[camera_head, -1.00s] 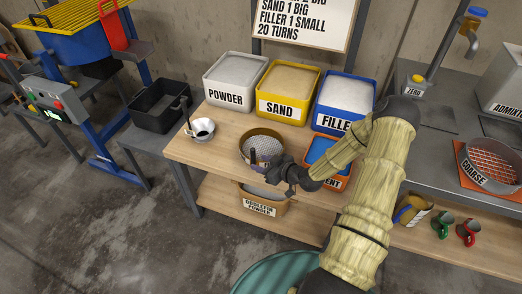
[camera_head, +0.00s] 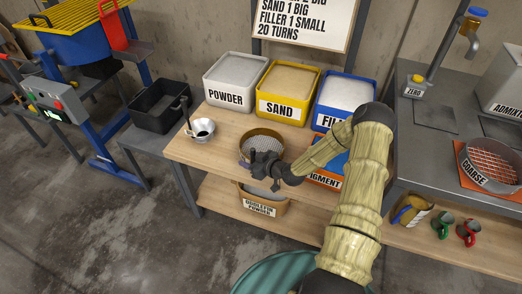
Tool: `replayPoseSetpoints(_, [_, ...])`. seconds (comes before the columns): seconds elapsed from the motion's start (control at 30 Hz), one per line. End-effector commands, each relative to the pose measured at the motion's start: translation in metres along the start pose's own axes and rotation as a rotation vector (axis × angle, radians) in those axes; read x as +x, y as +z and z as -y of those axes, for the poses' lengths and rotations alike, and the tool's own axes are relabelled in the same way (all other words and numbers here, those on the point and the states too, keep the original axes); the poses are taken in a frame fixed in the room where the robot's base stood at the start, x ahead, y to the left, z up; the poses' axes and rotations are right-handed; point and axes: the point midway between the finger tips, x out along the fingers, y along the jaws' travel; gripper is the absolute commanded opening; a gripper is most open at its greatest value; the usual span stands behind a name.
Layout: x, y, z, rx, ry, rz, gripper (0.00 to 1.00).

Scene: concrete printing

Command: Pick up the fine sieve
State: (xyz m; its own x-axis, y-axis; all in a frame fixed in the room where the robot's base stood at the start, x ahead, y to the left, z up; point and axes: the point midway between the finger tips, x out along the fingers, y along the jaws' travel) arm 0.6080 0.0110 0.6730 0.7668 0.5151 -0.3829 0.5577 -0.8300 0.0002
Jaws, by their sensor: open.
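One finger stands up against the view of the mesh. I cannot tell whether the fingers touch the rim.
Powder (camera_head: 233,98), sand (camera_head: 283,109) and filler (camera_head: 327,118) bins stand behind the sieve. A coarse sieve (camera_head: 482,181) sits on the grey table.

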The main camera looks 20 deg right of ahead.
Motion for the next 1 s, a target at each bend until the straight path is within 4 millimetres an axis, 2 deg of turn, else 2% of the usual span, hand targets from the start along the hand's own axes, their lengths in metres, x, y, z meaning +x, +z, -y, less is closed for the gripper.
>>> replayPoseSetpoints(0.43, [-0.0006, 0.0001, -0.0004, 0.0, 0.001, 0.0, 0.43])
replayPoseSetpoints(0.47, [-0.0006, 0.0001, -0.0003, 0.0, 0.001, 0.0, 0.41])
replayPoseSetpoints(0.67, [-0.0006, 0.0001, -0.0003, 0.0, 0.001, 0.0, 0.01])
replayPoseSetpoints(1.0, [-0.0012, -0.0022, -0.0005, -0.001, 0.001, -0.002, 0.0])
